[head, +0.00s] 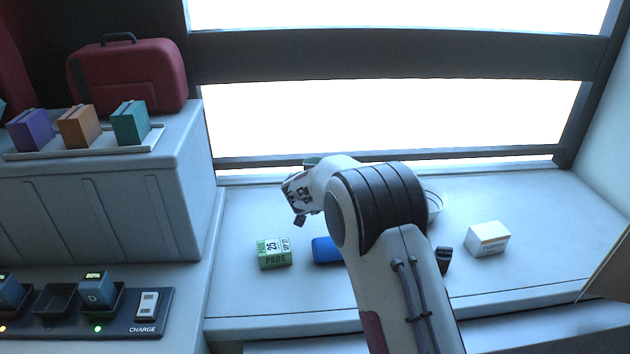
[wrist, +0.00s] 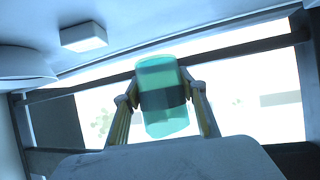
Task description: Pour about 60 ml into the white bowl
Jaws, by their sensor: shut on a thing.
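The white bowl (head: 435,203) stands on the counter, mostly hidden behind my arm in the head view. A white rounded shape at the left edge of the wrist view (wrist: 25,64) looks like the same bowl. My gripper (wrist: 161,92) is shut on a see-through green container (wrist: 160,68) with a darker band around its middle. The wrist picture shows the counter along the top, so the view is turned over. In the head view only a small greenish part of the container (head: 312,161) shows behind my wrist. Its liquid level and any stream cannot be made out.
On the counter are a green pads box (head: 274,253), a blue item (head: 326,250), a small dark item (head: 444,260) and a white box (head: 488,239). A charging strip (head: 150,325) and a cabinet (head: 100,205) stand left. The window (head: 390,120) is behind.

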